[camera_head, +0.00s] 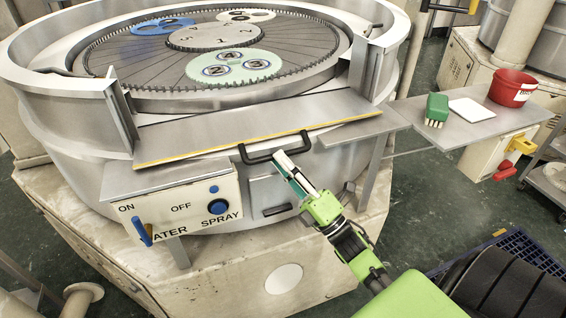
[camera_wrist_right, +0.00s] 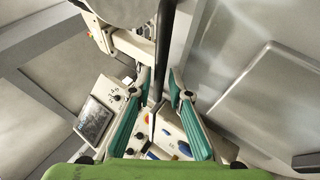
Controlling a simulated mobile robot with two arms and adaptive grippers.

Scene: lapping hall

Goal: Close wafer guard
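The wafer guard (camera_head: 262,127) is a flat grey metal panel with a yellow front edge. In the head view it lies folded down, nearly level, across the front opening of the round lapping machine. A black bar handle (camera_head: 275,152) sticks out from its front edge. In the right wrist view a dark bar, apparently the handle (camera_wrist_right: 164,45), runs between the two green-padded fingers (camera_wrist_right: 160,80). The fingers stand apart with gaps beside the bar; I cannot tell if either touches it. My left gripper is not in view.
Machine rim posts (camera_head: 122,115) flank the opening. A control panel (camera_head: 190,207) with a blue lever and blue knob sits below left. A side shelf (camera_head: 470,128) at right holds a green brush (camera_head: 436,108), a white pad and a red bucket (camera_head: 511,88). Round discs lie on the lapping plate.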

